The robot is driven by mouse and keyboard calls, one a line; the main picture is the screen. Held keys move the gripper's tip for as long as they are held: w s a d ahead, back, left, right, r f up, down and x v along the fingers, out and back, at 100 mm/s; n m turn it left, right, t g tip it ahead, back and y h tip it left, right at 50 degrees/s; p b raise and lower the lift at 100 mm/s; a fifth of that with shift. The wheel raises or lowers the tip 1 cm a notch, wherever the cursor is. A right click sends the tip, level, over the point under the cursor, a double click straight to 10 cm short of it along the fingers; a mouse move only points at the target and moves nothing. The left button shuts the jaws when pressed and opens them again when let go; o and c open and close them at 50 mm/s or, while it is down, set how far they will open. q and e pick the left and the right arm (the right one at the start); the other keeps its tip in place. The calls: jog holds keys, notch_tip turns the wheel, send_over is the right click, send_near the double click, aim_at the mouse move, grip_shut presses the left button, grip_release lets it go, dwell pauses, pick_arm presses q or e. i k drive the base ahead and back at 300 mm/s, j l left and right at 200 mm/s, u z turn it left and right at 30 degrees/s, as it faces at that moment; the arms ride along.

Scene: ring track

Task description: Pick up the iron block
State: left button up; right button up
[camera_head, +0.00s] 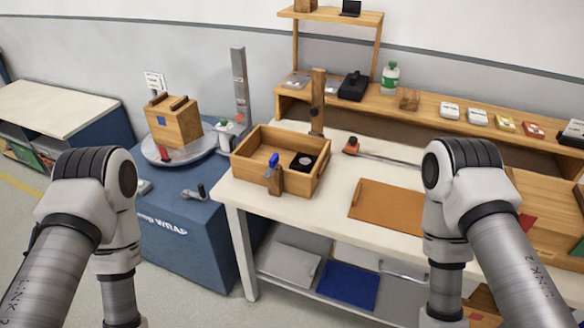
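No thing in view can be told for certain as the iron block. An open wooden box (250,175) stands at the left end of the white table. In it is a flat black square (303,161) with a small grey round piece on it. A small blue item (273,160) is at the box's front wall, by a wooden upright. A dark block-like object (353,86) stands on the wooden shelf behind. My two arms come in from the lower left and lower right. Both run out of the bottom of the picture, so neither gripper shows.
The white table (245,195) holds an orange-brown board (385,201). A blue wrapping machine (185,240) to its left carries a wooden crate (173,122) on a turntable. A green-and-white bottle (390,78), a small wooden cube (408,98) and several small boxes stand on the shelf.

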aim_at(302, 162)
jog(key=i+j, duration=0.2)
jog(key=j, duration=0.15)
jog(key=i+j+z, duration=0.15)
jog(key=j, duration=0.2)
jog(key=i+j, duration=0.2)
jog(key=j, duration=0.15)
jog(key=i+j+z, duration=0.15)
jog(key=j, duration=0.2)
jog(key=i+j, duration=0.2)
jog(key=j, duration=0.2)
jog(key=z, duration=0.05)
